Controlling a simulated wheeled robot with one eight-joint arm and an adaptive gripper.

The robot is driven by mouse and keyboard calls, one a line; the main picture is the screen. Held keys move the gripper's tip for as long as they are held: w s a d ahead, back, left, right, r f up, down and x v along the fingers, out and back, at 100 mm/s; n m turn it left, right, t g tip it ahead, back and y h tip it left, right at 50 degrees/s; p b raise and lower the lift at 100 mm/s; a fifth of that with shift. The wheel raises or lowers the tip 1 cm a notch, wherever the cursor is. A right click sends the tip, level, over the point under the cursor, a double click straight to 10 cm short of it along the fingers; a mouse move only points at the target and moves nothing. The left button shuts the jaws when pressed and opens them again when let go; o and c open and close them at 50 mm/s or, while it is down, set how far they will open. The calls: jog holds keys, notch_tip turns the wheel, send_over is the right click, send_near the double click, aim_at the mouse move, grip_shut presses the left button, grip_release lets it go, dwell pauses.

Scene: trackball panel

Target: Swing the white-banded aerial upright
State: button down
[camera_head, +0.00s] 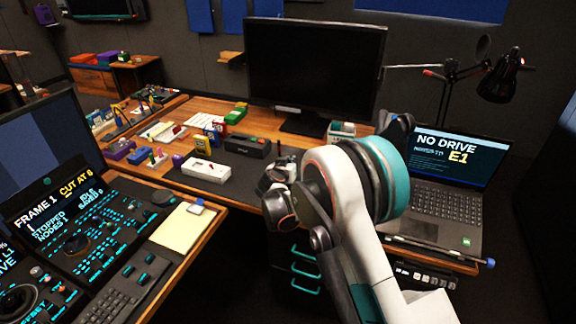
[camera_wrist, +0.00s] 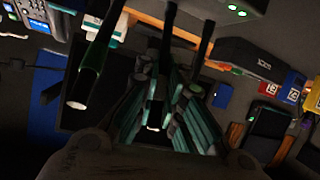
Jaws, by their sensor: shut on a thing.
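In the wrist view three dark rods reach down from the upper edge: a thick left rod (camera_wrist: 98,55) with a white end, a middle rod (camera_wrist: 168,35) and a right rod (camera_wrist: 206,32). My gripper (camera_wrist: 160,112) is shut around the middle rod's lower part, where a small white patch shows between the fingers. I cannot tell for sure which rod is the white-banded aerial. In the head view my gripper (camera_head: 278,190) is over the desk's front edge, and my arm hides much around it; no white band can be made out there.
A black box (camera_head: 247,146) and a white box (camera_head: 206,169) sit left of my gripper. A monitor (camera_head: 315,70) stands behind, and a laptop (camera_head: 448,190) is at right. A control console (camera_head: 80,240) fills the left. Small items crowd the desk (camera_head: 195,107).

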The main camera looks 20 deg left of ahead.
jog(key=w+r+g+p, duration=0.1)
jog(key=w+g+p, duration=0.1)
jog(key=g, duration=0.1)
jog(key=shift+w+d+r, duration=0.1)
jog(key=shift+w+r, duration=0.25)
jog(key=shift+w, duration=0.05)
jog(key=shift+w+g+p, duration=0.65)
jog(key=shift+w+g, duration=0.25)
jog(key=shift+g, duration=0.3)
jog(key=c, duration=1.7)
grip_release()
jog(key=shift+r, duration=0.1)
jog(key=v, duration=1.2)
